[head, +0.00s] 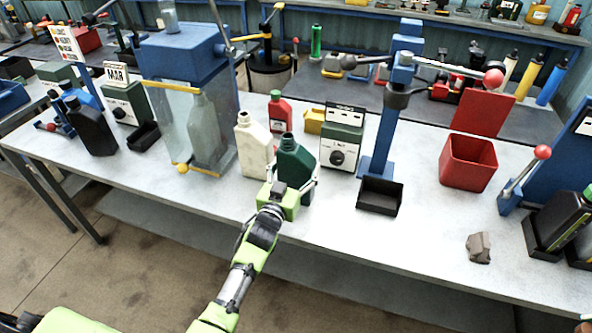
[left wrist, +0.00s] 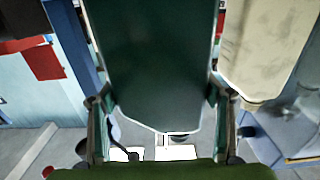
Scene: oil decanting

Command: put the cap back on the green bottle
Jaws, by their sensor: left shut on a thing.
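The green bottle (head: 297,160) stands upright near the front edge of the table, its neck pointing up with a dark, open-looking mouth. My left gripper (head: 291,181) comes from the front and is shut around its body, one finger on each side. In the left wrist view the green bottle (left wrist: 158,60) fills the middle between the fingers of the left gripper (left wrist: 160,100). I cannot make out a loose cap for it in either view.
A cream bottle (head: 254,145) stands close on the left, and a red bottle (head: 279,112) behind. A grey-green scale box (head: 342,140) is to the right, then a blue press (head: 382,130) with a black tray (head: 379,196). A red bin (head: 467,165) and a grey lump (head: 478,247) lie further right.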

